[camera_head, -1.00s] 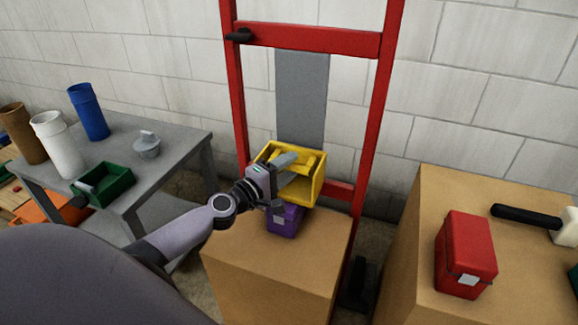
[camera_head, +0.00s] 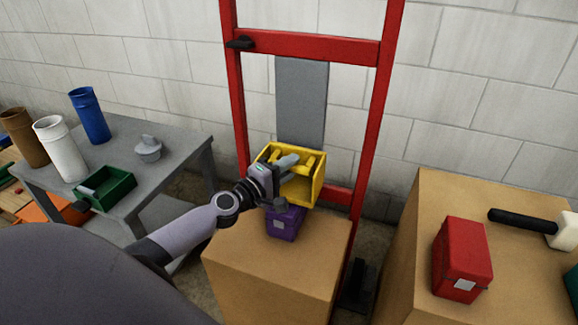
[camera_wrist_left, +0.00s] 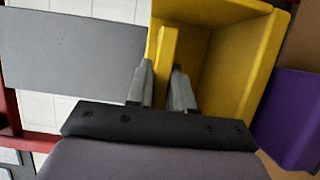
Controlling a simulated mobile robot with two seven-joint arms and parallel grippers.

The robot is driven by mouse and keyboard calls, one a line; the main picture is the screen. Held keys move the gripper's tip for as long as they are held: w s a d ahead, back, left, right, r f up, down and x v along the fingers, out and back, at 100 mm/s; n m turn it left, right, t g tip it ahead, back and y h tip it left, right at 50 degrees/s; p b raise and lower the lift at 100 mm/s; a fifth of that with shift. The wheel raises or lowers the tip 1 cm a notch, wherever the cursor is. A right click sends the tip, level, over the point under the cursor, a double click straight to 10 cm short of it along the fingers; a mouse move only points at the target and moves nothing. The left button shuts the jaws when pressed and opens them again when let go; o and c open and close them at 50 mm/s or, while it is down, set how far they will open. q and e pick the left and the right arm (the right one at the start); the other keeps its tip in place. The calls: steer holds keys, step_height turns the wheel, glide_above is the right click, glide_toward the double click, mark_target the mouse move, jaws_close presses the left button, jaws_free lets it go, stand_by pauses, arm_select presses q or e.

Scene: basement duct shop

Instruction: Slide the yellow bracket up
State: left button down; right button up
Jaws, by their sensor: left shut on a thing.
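The yellow bracket (camera_head: 303,187) is an open box-like piece low on the red upright frame (camera_head: 310,38), in front of a grey vertical plate (camera_head: 302,100). My left gripper (camera_head: 288,162) reaches it from the left and is shut on a yellow bar of the bracket. In the left wrist view, the fingers (camera_wrist_left: 160,88) stand on either side of that bar, and the bracket's hollow body (camera_wrist_left: 228,60) opens beside them. The gripper hides part of the bracket's left side in the head view. My right gripper is not in view.
A purple box (camera_head: 285,222) sits on a cardboard box (camera_head: 275,270) just below the bracket. A black piece (camera_head: 240,43) juts from the frame's upper left. Another carton (camera_head: 470,200) at right holds a red box (camera_head: 462,258) and mallet. The plate above the bracket is clear.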

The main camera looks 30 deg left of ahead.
arm_select(q)
step_height(320, 180, up, 4)
steer(key=p, duration=0.3)
steer(key=shift+r, duration=0.25)
step_height(320, 180, up, 8)
steer(key=p, duration=0.8)
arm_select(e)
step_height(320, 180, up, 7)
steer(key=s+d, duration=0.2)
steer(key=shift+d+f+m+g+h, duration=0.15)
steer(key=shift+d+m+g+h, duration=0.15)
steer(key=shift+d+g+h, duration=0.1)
arm_select(q)
steer(key=shift+w+a, duration=0.1)
steer(key=c, duration=1.1)
jaws_free()
steer(key=shift+f, duration=0.15)
steer(key=shift+s, duration=0.2)
